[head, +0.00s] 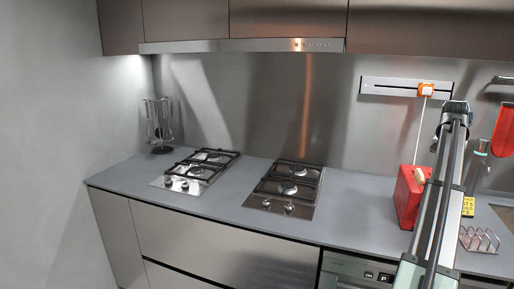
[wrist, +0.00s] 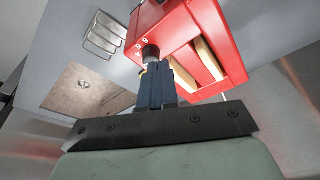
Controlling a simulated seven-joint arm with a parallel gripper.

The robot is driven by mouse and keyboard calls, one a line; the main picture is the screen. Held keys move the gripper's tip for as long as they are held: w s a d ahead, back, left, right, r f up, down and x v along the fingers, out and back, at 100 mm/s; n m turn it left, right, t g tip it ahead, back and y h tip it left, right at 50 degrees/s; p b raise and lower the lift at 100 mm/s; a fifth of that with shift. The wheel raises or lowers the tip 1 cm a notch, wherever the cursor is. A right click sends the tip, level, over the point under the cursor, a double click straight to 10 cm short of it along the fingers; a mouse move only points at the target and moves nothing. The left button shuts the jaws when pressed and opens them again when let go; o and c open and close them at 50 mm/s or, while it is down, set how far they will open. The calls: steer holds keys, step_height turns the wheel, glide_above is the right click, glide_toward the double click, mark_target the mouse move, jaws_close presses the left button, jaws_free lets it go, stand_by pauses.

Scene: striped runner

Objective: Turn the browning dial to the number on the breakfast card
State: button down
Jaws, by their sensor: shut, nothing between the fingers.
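The red toaster (head: 408,199) stands on the counter at the right in the head view, partly behind my arm. In the wrist view the toaster (wrist: 222,40) fills the upper middle, with bread slices (wrist: 208,58) in its slots.
A wire toast rack (head: 480,240) stands on the counter at the right, near a grey bottle (head: 477,168). Two gas hobs (head: 286,188) lie further left. The counter between is clear.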

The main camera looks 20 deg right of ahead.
step_height(320, 180, down, 6)
steer(key=s+d, duration=0.1)
steer(key=s, duration=0.2)
steer(key=shift+d, duration=0.15)
stand_by(0.9)
steer(key=shift+f, duration=0.15)
steer(key=shift+w, duration=0.2)
stand_by(0.7)
